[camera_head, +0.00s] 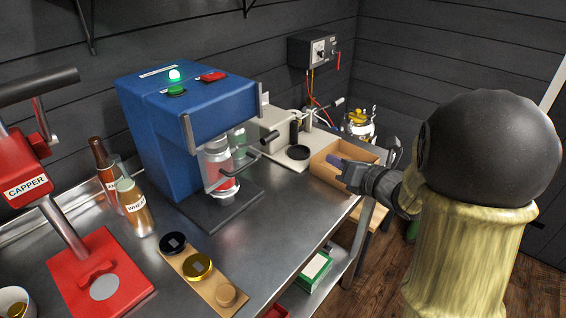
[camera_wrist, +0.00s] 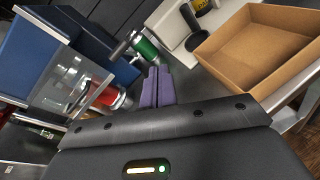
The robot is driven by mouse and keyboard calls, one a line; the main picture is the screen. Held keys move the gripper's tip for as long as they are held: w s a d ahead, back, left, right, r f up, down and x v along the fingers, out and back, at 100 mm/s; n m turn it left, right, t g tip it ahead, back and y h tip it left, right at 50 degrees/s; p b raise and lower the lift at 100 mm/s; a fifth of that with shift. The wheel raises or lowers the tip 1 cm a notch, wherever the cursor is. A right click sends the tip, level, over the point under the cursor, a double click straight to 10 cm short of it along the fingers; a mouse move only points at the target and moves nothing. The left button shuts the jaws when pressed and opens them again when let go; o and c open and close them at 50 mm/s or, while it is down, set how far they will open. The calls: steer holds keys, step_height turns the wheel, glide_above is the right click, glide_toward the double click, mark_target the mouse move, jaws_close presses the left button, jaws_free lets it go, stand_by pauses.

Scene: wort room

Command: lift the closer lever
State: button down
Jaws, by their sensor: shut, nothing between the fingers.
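The blue machine (camera_head: 165,130) stands on the steel bench with a silver and red can (camera_head: 218,170) inside its clear-fronted bay. A lever with a dark grip (camera_head: 248,163) sticks out at the front of the bay, beside the can. I cannot tell for certain that this is the closer lever. The wrist view shows the blue machine (camera_wrist: 45,50) at left and the red can (camera_wrist: 107,97) left of the fingertips.
A red capper (camera_head: 100,270) with a long handle stands front left, near two bottles (camera_head: 135,207). A wooden strip (camera_head: 205,280) with round pieces lies at the front. The cardboard tray (camera_wrist: 250,45) is right of my fingers. A green cylinder (camera_wrist: 145,47) stands ahead.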

steer(key=a+n+y, duration=0.1)
steer(key=n, duration=0.2)
steer(key=s+f+n+g+y+b, duration=0.1)
steer(key=n, duration=0.1)
steer(key=s+a+n+g+y+b, duration=0.1)
steer(key=n+y, duration=0.1)
steer(key=n, duration=0.1)
steer(key=shift+s+a+f+n, duration=0.2)
steer(key=shift+a+f+n, duration=0.1)
steer(key=shift+a+f, duration=0.05)
steer(key=r+p+x, duration=0.2)
steer(key=p+x, duration=0.1)
steer(key=x, duration=1)
steer(key=shift+r, duration=0.35)
steer(key=shift+a, duration=0.1)
